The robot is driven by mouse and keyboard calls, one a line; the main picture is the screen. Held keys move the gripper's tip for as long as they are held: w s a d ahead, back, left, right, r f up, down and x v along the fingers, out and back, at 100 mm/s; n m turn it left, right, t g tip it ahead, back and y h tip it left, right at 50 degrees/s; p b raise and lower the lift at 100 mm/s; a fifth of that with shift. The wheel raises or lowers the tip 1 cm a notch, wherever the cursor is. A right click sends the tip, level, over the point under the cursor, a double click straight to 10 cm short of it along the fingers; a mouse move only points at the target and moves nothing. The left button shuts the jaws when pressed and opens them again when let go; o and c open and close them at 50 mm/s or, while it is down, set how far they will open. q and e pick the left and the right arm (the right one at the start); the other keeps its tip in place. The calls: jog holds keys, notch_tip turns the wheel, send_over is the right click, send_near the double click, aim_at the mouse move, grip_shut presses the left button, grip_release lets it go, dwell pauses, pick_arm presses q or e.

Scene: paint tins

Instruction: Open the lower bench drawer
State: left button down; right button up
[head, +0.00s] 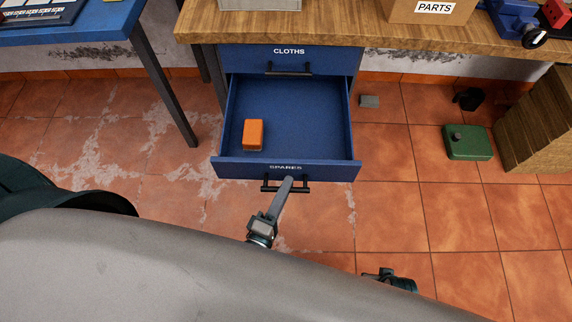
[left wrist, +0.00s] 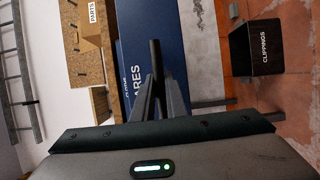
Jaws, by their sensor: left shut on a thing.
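The lower drawer (head: 288,170), blue and marked SPARES, stands pulled well out from the bench, its inside showing. An orange block (head: 253,134) sits in its left part. Its black bar handle (head: 301,189) is on the front. My left gripper (head: 287,184) reaches up to that handle and is shut on it. In the left wrist view, the two fingers (left wrist: 157,80) close around the dark handle (left wrist: 155,54) in front of the blue drawer front (left wrist: 130,50). The fingers partly hide the handle.
The upper drawer (head: 290,60), marked CLOTHS, is shut above. A dark CLIPPINGS bin (left wrist: 266,50) shows in the left wrist view. The tiled floor before the drawer is clear.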

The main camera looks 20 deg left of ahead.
pick_arm(q)
jog(key=shift+s+d, duration=0.2)
jog(key=shift+s, duration=0.5)
jog(key=shift+s+d, duration=0.15)
jog(key=shift+s, duration=0.5)
jog(key=c, duration=1.8)
grip_release()
jog(key=shift+o, duration=0.2)
pick_arm(e)
jog(key=shift+s, duration=0.1)
